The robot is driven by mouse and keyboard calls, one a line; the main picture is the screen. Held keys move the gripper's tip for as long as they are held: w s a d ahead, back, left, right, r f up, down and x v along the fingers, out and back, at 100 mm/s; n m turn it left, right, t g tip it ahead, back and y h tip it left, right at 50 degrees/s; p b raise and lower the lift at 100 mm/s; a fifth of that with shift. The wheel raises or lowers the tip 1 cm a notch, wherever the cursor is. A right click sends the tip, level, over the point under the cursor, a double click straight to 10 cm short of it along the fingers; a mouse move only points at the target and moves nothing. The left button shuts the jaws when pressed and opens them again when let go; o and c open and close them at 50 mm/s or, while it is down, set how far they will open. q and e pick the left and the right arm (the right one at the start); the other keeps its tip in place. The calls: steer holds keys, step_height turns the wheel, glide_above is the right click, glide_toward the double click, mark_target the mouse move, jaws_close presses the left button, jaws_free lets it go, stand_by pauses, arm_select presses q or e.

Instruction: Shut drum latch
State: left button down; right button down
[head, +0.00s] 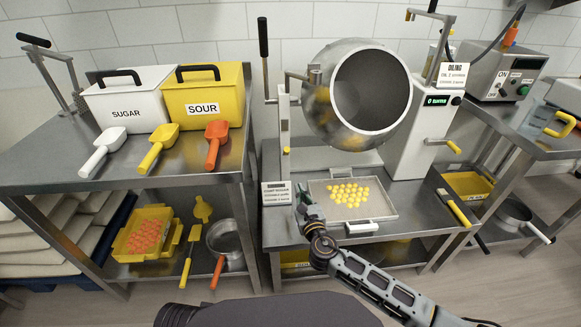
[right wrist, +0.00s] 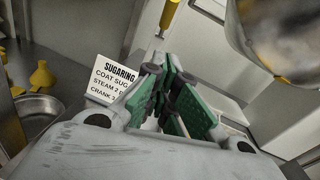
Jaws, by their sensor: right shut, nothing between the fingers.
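The drum (head: 358,95) is a round steel vessel, tilted with its wide dark mouth facing right and forward. It also shows at the top right of the right wrist view (right wrist: 285,35). An upright grey post (head: 283,125) stands at its left, with a small yellow piece (head: 286,150) low on it. A yellow-ended part (right wrist: 169,14) shows at the top of the right wrist view. I cannot tell for sure which part is the latch. My right gripper (head: 303,196) is shut and empty, in front of the post near the sugaring sign (head: 276,193). My left gripper is out of view.
A tray of yellow gummies (head: 384,214) lies just right of my right gripper. A long black-handled lever (head: 263,38) rises left of the drum. A white control box with a yellow-ended crank (head: 453,147) stands right. The left bench holds sugar and sour bins (head: 203,97).

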mark_target(286, 152)
stand_by(0.4)
